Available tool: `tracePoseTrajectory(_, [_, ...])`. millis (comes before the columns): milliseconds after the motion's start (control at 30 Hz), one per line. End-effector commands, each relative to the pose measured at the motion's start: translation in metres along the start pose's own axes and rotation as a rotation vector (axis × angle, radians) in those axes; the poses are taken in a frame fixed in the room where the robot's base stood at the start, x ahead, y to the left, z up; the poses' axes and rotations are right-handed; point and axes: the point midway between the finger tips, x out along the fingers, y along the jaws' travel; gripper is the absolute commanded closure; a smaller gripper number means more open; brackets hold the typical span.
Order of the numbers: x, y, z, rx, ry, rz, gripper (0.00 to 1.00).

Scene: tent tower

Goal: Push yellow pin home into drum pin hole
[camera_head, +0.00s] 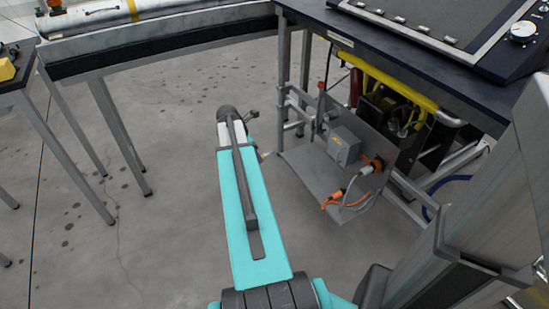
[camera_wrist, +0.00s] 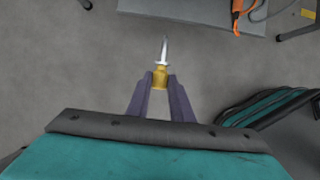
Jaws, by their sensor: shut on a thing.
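In the wrist view my gripper (camera_wrist: 160,80) is shut on the yellow pin (camera_wrist: 160,77). The fingers grip the yellow body, and a slim silvery shank with a pointed tip sticks out beyond them, toward the top of the picture. The tip is over bare floor and touches nothing that I can see. In the head view my arm reaches out over the floor, and I cannot make out the pin there. I cannot identify the drum or its pin hole in either view.
A dark-topped bench (camera_head: 450,75) stands at the right. Below it a grey shelf panel (camera_head: 325,180) carries a grey box (camera_head: 341,146) and orange connectors (camera_head: 375,164) with cables. A long white roll (camera_head: 90,25) lies on the rear bench. Open concrete floor (camera_head: 120,220) lies left.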

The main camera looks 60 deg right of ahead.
Motion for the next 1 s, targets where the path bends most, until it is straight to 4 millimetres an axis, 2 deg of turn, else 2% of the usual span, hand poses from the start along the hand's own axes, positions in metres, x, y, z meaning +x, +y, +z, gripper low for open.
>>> tracePoseTrajectory(33, [-0.023, 0.007, -0.006, -0.004, -0.001, 0.002, 1.0])
tracePoseTrajectory(500, [-0.16, 0.038, -0.08, 0.006, 0.0, -0.001, 1.0])
tracePoseTrajectory(1000, [-0.308, 0.044, -0.162, 0.015, 0.0, -0.005, 1.0])
